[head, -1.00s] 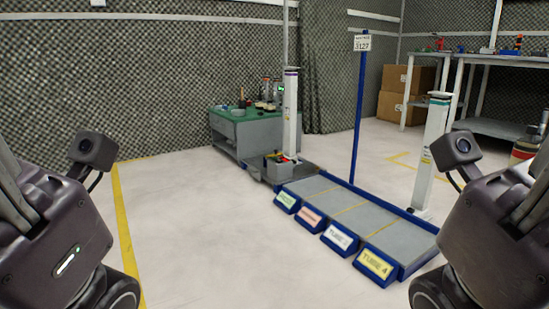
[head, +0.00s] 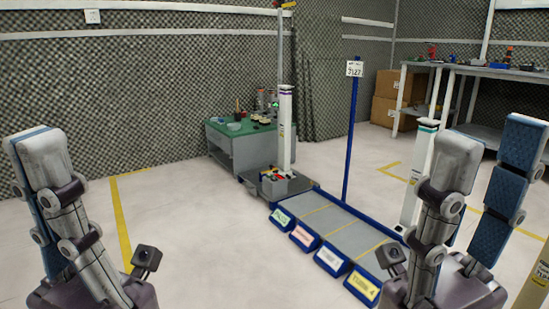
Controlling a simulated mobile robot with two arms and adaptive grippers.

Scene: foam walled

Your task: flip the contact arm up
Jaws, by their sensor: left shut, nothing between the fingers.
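I cannot make out a contact arm for certain in the head view. A thin grey pole (head: 280,50) has a small red and yellow piece (head: 288,4) at its top, cut by the picture's edge. My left gripper (head: 38,145) points up at the left, its fingers together and empty, above bare floor. My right gripper (head: 492,140) points up at the right, its two blue-padded fingers wide apart with nothing between them. It stands in front of part of the right white column (head: 417,175). Neither gripper visibly touches anything.
A blue-edged low platform (head: 334,229) with several labelled lanes lies in the middle. Near it stand a white column (head: 286,130), a blue sign post (head: 351,130) and a green-topped bench (head: 236,140). Workbenches and cardboard boxes (head: 398,97) are behind. Floor at left is clear.

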